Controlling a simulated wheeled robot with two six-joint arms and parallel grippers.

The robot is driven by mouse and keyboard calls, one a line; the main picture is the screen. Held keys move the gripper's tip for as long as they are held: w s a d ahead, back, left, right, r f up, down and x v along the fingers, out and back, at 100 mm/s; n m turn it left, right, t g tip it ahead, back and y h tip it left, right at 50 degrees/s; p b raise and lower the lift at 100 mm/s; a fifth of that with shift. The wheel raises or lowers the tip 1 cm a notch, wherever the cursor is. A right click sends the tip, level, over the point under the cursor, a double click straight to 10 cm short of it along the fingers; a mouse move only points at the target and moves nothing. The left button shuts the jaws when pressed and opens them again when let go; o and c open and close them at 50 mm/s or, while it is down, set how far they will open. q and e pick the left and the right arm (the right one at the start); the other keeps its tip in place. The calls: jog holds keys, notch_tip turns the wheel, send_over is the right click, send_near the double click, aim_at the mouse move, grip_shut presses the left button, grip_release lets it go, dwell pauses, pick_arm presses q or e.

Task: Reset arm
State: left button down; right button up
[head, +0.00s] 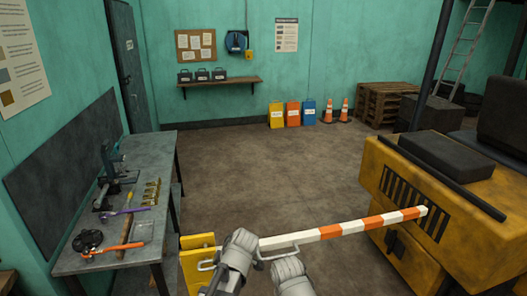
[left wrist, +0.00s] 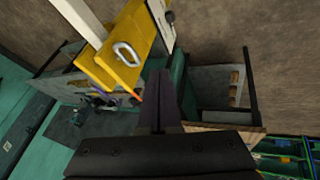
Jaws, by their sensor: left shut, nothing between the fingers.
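A barrier arm (head: 345,229) with orange and white stripes extends right from near a yellow post (head: 198,262), its far end in front of the yellow forklift body. A metal handle (head: 280,254) hangs under the arm's near end. The yellow housing with a pale loop handle (left wrist: 126,54) shows at the upper left of the left wrist view. My left gripper (left wrist: 164,75) is shut and empty, its dark fingers pointing up beside the yellow housing, seemingly apart from it. In the head view my grey arm links cover part of the near end; no fingertips show clearly there.
A workbench (head: 140,190) with tools stands at the left. The stripped forklift (head: 440,190) fills the right side. The middle floor is clear.

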pick_arm(q)
jog(key=s+a+f+m+g+h, duration=0.2)
jog(key=s+m+h, duration=0.5)
jog(key=m, duration=1.1)
jog(key=s+d+f+m+y+b, duration=0.1)
jog(key=s+d+f+m+b, duration=0.1)
jog(key=s+d+f+b, duration=0.2)
jog(key=s+d+f+m+g+y+b, duration=0.1)
jog(key=s+d+f+m+y+b, duration=0.1)
jog(key=d, duration=0.5)
notch_tip(320, 180, down, 3)
jog(key=shift+s+d+f+b, duration=0.1)
jog(key=shift+s+d+b, duration=0.3)
jog(key=shift+s+b, duration=0.6)
